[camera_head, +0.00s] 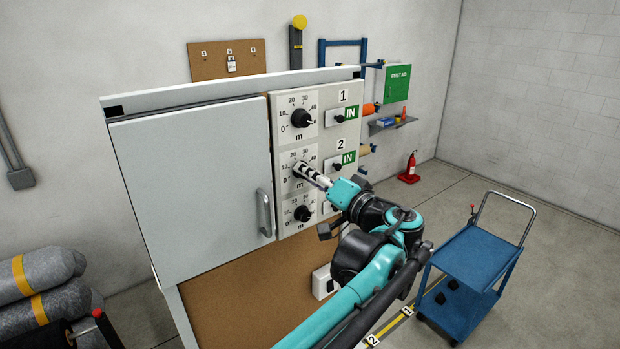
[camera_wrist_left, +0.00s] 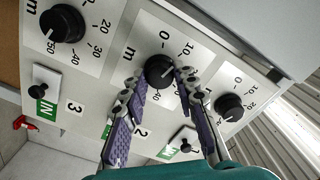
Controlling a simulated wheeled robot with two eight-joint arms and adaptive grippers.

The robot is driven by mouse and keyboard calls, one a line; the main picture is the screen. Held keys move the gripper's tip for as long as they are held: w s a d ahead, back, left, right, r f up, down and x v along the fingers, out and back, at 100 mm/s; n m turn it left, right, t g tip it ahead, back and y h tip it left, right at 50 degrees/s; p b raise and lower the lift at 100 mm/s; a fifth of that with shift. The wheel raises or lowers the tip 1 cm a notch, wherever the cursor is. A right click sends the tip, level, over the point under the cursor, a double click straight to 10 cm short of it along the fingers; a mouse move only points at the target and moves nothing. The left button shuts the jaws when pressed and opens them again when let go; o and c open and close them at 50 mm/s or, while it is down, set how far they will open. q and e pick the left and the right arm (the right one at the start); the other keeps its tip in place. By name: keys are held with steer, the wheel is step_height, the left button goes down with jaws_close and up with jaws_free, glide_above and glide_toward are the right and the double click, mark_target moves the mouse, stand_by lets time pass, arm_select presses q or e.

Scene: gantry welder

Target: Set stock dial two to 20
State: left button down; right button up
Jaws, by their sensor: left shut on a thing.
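Stock dial two (camera_wrist_left: 158,70) is the middle black knob on the panel, beside the label 2 (camera_head: 341,144). My left gripper (camera_head: 303,169) reaches it from the right in the head view and covers most of it. In the left wrist view, the fingertips of my left gripper (camera_wrist_left: 161,80) stand on either side of the knob, shut on it. The 0 and 10 marks show above the knob there; the rest of its scale is partly hidden by the fingers. I cannot read its exact setting. My right gripper is not in view.
Dial one (camera_head: 302,118) is above and dial three (camera_head: 303,214) below, both close to my left gripper. Small black switches (camera_head: 337,167) with green IN plates sit to the right. A grey cabinet door (camera_head: 192,180) is left. A blue cart (camera_head: 467,262) stands at right.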

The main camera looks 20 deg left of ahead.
arm_select(q)
steer(key=shift+m+b, duration=0.55)
steer(key=shift+m, duration=4.55)
steer(key=c, duration=1.2)
jaws_free()
steer(key=shift+d, duration=0.1)
steer(key=v, duration=1.2)
steer(key=shift+f, duration=0.1)
